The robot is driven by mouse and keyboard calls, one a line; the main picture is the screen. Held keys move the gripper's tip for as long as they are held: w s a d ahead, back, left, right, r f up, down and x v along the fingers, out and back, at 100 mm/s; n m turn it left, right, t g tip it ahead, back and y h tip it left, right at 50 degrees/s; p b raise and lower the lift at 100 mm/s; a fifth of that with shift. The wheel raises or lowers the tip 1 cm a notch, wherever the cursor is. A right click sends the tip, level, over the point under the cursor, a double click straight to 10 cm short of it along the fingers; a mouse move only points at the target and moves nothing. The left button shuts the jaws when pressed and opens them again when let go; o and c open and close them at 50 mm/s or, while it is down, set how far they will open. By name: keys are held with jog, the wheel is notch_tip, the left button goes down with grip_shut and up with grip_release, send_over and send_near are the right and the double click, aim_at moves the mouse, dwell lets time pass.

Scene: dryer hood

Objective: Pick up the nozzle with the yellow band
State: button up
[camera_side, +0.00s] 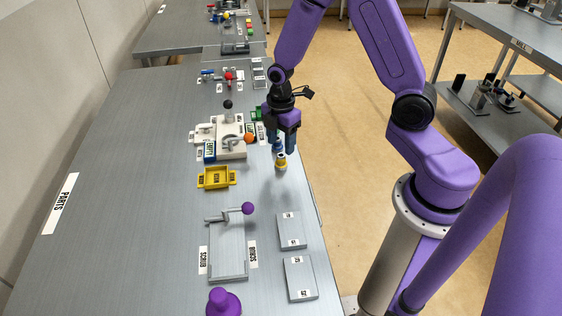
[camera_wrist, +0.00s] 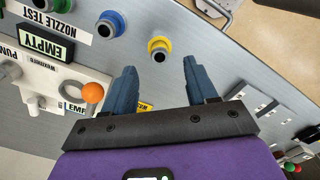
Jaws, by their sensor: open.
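The nozzle with the yellow band (camera_side: 281,163) stands on the table near its right edge. In the wrist view the yellow-banded nozzle (camera_wrist: 160,47) shows its round end with a dark hole, between the lines of the two fingers and just beyond their tips. My gripper (camera_side: 281,146) is above it, pointing down, with blue fingers. In the wrist view my gripper (camera_wrist: 160,64) is open, with nothing between the fingers. The height gap between fingertips and nozzle is hard to judge.
A blue-banded nozzle (camera_wrist: 110,24) stands close by, and a green one (camera_wrist: 10,14) farther left. A white fixture (camera_side: 230,143) with an orange ball (camera_side: 249,138) is left of my gripper. A yellow tray (camera_side: 216,178) lies nearer the camera. The table's right edge is close.

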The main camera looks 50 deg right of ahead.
aim_at(281, 155)
jog(key=shift+d+f, duration=0.2)
jog(key=shift+f, duration=2.8)
jog(key=c, duration=1)
jog(key=shift+r, duration=0.1)
